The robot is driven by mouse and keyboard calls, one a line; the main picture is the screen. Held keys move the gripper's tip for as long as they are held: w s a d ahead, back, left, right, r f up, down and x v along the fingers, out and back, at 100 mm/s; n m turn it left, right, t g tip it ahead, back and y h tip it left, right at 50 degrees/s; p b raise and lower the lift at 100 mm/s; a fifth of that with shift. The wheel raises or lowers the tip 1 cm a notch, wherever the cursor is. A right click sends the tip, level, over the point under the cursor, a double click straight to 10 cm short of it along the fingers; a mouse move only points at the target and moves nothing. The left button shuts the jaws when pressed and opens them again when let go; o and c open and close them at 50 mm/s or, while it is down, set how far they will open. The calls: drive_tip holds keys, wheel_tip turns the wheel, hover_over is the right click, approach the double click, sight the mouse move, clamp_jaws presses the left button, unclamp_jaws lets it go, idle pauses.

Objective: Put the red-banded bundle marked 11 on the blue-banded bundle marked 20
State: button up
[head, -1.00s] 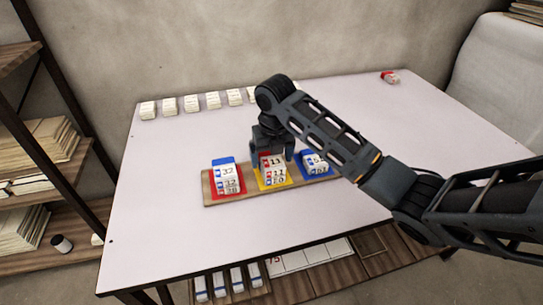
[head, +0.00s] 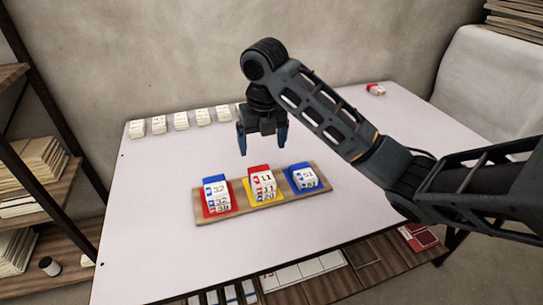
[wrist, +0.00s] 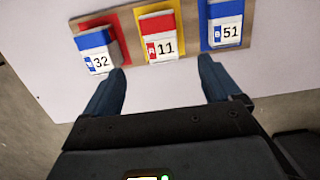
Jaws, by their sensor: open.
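The red-banded bundle marked 11 (head: 262,178) lies flat on top of the middle stack on the wooden board. In the wrist view its red band and number (wrist: 161,45) face up. The bundle marked 20 (head: 266,197) is directly under it; only its front edge shows in the head view, and its band colour is hard to make out. My gripper (head: 263,148) is open and empty, above and a little behind the middle stack, apart from it. Its two fingers (wrist: 163,70) also show in the wrist view, pointing toward the stacks.
On the board (head: 320,200), blue-banded 32 (head: 215,187) tops a stack on the red pad, and blue-banded 51 (head: 306,177) lies on the blue pad. Several pale bundles (head: 181,121) line the table's back. A red-banded bundle (head: 376,89) lies far right.

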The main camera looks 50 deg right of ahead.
drive_tip(key=shift+r, duration=0.1)
drive_tip(key=a+f+m+t+y, duration=0.3)
drive_tip(key=a+m+t, duration=0.3)
drive_tip(key=a, duration=0.9)
drive_tip(key=a+f+m+t+y, duration=0.25)
drive_tip(key=a+m, duration=0.55)
drive_tip(key=a, duration=0.6)
drive_tip(key=s+f+m+t+h, duration=0.3)
drive_tip(key=s+m, duration=0.8)
drive_tip(key=s, duration=0.7)
drive_tip(key=s+d+r+m+t, duration=0.1)
drive_tip(key=s+d+r+m, duration=0.1)
drive_tip(key=s, duration=0.7)
drive_tip(key=s+d+r+m+t+h, duration=0.1)
drive_tip(key=s+d+r+m, duration=0.1)
drive_tip(key=s+d+r, duration=0.3)
drive_tip(key=v, duration=0.4)
drive_tip(key=shift+r, duration=0.25)
